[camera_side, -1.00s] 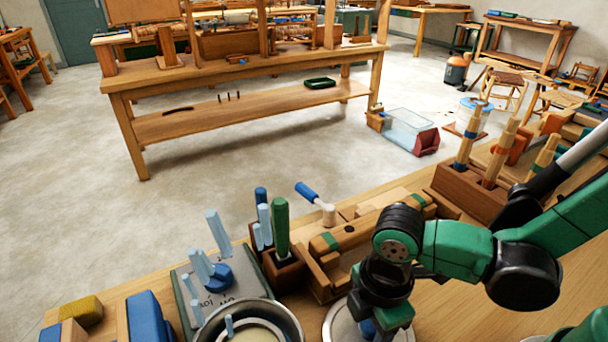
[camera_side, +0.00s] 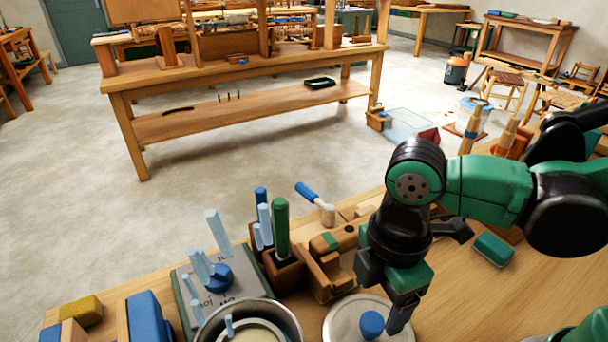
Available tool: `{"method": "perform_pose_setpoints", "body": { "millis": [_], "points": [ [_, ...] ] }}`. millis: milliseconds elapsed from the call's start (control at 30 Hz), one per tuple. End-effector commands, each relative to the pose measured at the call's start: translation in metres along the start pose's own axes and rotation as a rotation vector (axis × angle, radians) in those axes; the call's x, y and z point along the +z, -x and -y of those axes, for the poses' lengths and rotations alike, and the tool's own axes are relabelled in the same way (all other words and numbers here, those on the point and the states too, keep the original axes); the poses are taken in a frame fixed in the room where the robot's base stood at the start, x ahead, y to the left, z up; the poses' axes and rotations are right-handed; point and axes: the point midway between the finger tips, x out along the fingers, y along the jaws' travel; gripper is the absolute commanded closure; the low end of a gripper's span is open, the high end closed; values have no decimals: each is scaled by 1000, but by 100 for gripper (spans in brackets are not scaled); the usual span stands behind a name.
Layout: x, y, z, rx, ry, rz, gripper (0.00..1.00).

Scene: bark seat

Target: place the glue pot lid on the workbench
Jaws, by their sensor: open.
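The glue pot lid (camera_side: 342,321) is a round silver-grey disc with a blue knob (camera_side: 371,324). It lies flat on the wooden workbench (camera_side: 455,300) at the bottom edge of the view, right of the pot. The glue pot (camera_side: 291,316) is an open metal pot with pale contents and a light-blue stick in it; the frame cuts it off. My gripper (camera_side: 385,303) is open and points down over the right side of the lid. One finger hangs just right of the knob. I see nothing held between the fingers, and the arm hides part of the lid's far edge.
A wooden block holds a green-handled tool (camera_side: 281,228) behind the pot. A grey box (camera_side: 232,285) with light-blue pegs stands to the left, by a blue block (camera_side: 150,318). A green block (camera_side: 493,250) lies to the right.

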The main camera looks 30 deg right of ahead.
Motion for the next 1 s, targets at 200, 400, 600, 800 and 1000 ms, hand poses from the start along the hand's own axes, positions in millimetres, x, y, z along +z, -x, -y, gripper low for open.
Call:
{"method": "perform_pose_setpoints", "body": {
  "millis": [200, 400, 600, 800, 1000],
  "points": [
    [0, 32, 0, 0, 0, 0, 29],
    [0, 51, 0, -1, 0, 0, 29],
    [15, 54, -16, 59, -199, -59, 29],
    [76, 48, -64, 275, -896, -298, 29],
    [120, 49, -85, 420, -1322, -486, 29]
  ]
}}
